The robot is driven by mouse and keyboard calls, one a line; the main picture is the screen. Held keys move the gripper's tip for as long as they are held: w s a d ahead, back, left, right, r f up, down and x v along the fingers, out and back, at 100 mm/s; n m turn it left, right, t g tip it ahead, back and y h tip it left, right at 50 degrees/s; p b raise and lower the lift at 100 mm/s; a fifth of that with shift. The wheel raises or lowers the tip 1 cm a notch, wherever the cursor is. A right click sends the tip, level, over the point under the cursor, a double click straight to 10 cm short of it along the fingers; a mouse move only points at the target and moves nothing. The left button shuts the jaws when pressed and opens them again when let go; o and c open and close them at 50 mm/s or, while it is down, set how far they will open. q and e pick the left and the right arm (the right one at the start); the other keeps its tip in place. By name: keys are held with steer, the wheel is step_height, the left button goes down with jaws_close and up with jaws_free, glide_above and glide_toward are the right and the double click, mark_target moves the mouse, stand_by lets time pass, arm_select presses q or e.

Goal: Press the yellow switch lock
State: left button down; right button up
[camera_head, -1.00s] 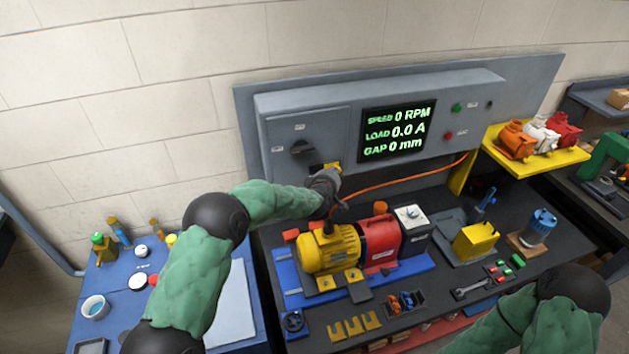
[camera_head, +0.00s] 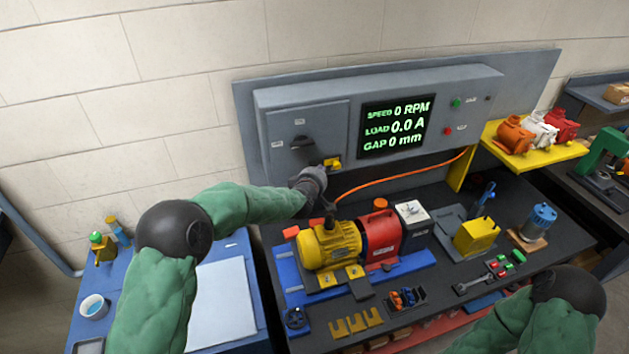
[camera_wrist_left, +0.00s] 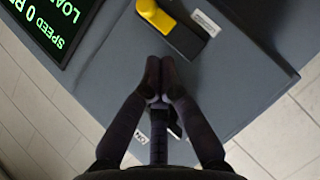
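The yellow switch lock (camera_head: 332,162) sits low on the front of the grey control panel, left of the display. In the left wrist view the yellow lock (camera_wrist_left: 155,15) shows at the top edge, on a black base beside a white label. My left gripper (camera_head: 318,174) is just below and left of the lock in the head view. In the left wrist view its fingertips (camera_wrist_left: 160,75) are together, with nothing visible between them, and apart from the lock. My right arm shows at lower right; its gripper is out of view.
A black rotary handle (camera_head: 302,143) is on the panel left of the lock. An orange cable (camera_head: 400,183) runs from the panel's right. A yellow motor (camera_head: 330,245) and red unit (camera_head: 380,238) stand on the bench below. A blue table (camera_head: 250,285) is at left.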

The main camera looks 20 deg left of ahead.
arm_select(q)
steer(key=v, duration=0.6)
steer(key=shift+a+b, duration=0.15)
steer(key=shift+b, duration=0.25)
arm_select(e)
steer(key=shift+s+f, duration=0.2)
steer(key=shift+f, duration=0.2)
arm_select(q)
steer(key=shift+r, duration=0.1)
arm_select(e)
steer(key=shift+s+a, duration=0.1)
